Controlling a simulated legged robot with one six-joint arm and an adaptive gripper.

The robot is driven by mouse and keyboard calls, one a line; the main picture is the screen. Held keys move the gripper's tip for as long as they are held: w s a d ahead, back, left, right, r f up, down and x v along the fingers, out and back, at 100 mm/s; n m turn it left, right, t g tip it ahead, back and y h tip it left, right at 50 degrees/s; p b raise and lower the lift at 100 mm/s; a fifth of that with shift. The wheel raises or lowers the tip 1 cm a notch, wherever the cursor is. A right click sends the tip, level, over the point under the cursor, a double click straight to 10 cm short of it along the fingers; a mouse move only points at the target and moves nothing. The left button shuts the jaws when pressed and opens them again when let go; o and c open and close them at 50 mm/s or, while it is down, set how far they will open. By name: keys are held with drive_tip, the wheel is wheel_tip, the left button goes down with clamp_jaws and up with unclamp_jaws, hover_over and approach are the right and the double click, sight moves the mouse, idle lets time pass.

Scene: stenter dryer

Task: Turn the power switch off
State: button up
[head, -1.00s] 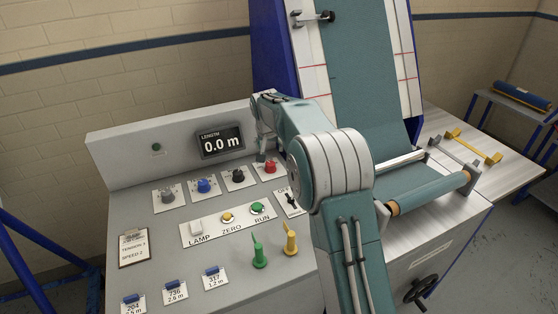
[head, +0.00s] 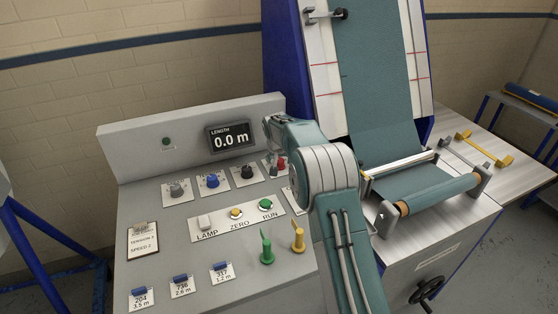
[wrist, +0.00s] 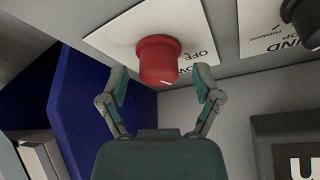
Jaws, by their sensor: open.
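The power switch is a red round knob (wrist: 158,60) on a white plate with OFF lettering (wrist: 190,38), with a pale mark on its edge. In the head view the red knob (head: 281,164) is the rightmost of the row of knobs, partly hidden by my gripper. My gripper (wrist: 161,82) is open in the wrist view, one finger to each side of the knob's outer end, with gaps between the fingers and the knob. In the head view my gripper (head: 273,168) points down at the knob.
A black knob (head: 247,172), a blue knob (head: 212,181) and a grey knob (head: 176,189) stand left of the red one. The display (head: 230,138) reads 0.0 m. LAMP, ZERO and RUN controls, plus green (head: 266,250) and yellow levers (head: 298,238), lie nearer.

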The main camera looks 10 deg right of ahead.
drive_tip(key=shift+a, duration=0.1)
clamp_jaws()
drive_tip(key=shift+f+n+y, duration=0.1)
drive_tip(key=shift+n+y, duration=0.45)
drive_tip(key=shift+n, duration=0.85)
drive_tip(key=shift+f+n+y, duration=0.1)
drive_tip(key=shift+n+y, duration=0.45)
drive_tip(key=shift+n, duration=0.85)
unclamp_jaws()
drive_tip(key=shift+r, duration=0.1)
